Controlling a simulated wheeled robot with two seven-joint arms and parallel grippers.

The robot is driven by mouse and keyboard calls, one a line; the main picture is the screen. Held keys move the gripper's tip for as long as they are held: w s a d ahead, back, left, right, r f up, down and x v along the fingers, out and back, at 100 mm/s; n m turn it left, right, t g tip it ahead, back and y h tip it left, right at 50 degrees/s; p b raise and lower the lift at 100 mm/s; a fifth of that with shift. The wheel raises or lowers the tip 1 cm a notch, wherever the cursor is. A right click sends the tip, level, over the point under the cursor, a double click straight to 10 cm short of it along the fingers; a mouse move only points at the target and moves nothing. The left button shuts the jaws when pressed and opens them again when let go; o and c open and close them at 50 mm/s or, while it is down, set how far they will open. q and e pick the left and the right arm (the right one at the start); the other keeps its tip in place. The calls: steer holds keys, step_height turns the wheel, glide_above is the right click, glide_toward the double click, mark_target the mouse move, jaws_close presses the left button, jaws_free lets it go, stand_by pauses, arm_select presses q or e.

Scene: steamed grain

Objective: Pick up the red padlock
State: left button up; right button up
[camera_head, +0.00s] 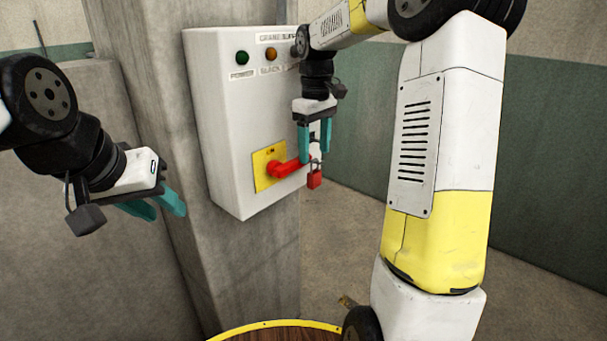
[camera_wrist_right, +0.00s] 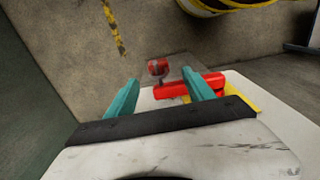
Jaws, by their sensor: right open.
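The red padlock (camera_head: 314,180) hangs by its shackle near the end of the red switch handle (camera_head: 287,169) on the white control box. In the right wrist view the padlock (camera_wrist_right: 158,67) shows between and beyond the fingertips, beside the red handle (camera_wrist_right: 190,86). My right gripper (camera_head: 314,160) is open, its teal fingers pointing down just above the padlock; it also shows in the right wrist view (camera_wrist_right: 162,88). I cannot tell whether a finger touches the handle. My left gripper (camera_head: 165,211) is open and empty, left of the box.
The white control box (camera_head: 228,120) is on a concrete pillar (camera_head: 160,110), with a green and an orange light and a yellow plate behind the handle. A round wooden top with a yellow rim (camera_head: 280,324) is at the bottom. The floor right of the box is mostly clear.

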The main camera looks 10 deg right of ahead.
mark_target(316, 172)
steer(key=f, duration=0.7)
steer(key=shift+d+f, duration=0.2)
steer(key=shift+f, duration=0.05)
jaws_close()
